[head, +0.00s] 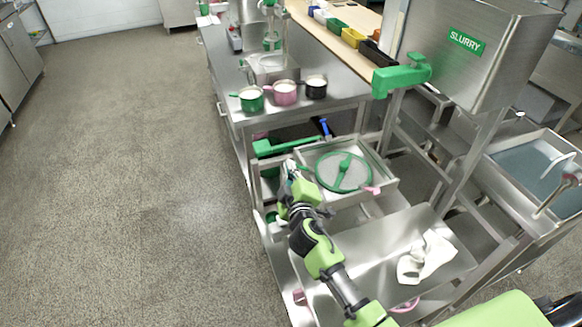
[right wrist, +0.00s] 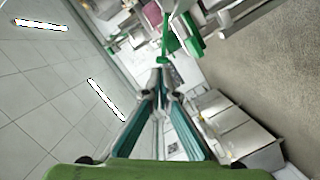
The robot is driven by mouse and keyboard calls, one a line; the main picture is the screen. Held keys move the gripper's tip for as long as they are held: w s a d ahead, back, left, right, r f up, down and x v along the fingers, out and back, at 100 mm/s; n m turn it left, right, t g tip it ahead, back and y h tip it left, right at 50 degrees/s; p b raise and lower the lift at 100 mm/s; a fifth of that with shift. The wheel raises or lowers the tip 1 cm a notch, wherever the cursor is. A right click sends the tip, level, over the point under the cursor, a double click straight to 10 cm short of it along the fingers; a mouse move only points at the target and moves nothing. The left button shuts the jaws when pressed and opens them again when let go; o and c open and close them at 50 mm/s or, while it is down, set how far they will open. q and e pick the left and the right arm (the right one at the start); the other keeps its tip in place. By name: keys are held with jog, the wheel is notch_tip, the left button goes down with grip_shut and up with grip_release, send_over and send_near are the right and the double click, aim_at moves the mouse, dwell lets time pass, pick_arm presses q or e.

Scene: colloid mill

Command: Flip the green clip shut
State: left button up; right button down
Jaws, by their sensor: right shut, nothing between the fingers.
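My right gripper (head: 291,166) is shut and empty at the left edge of the steel tray (head: 380,167) that holds a round sieve with a green cross-handle (head: 343,171). In the right wrist view its fingertips (right wrist: 161,72) meet just below a green part (right wrist: 166,42). I cannot tell whether they touch it. A long green bar (head: 287,146) runs behind the gripper in the head view. A pink clip (head: 371,190) is at the tray's front right edge. No green clip shows clearly; the gripper may hide it. My left gripper is not in view.
A steel hopper labelled SLURRY (head: 478,50) with a green outlet (head: 401,77) stands above right. Green, pink and black pots (head: 285,94) stand on the bench behind. A white cloth (head: 425,257) lies on the lower shelf. The floor at left (head: 130,170) is clear.

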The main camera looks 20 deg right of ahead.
aim_at(303, 169)
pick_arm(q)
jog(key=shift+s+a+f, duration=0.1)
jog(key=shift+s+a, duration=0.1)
pick_arm(e)
jog(key=shift+d+f, duration=0.15)
jog(key=shift+f, duration=0.1)
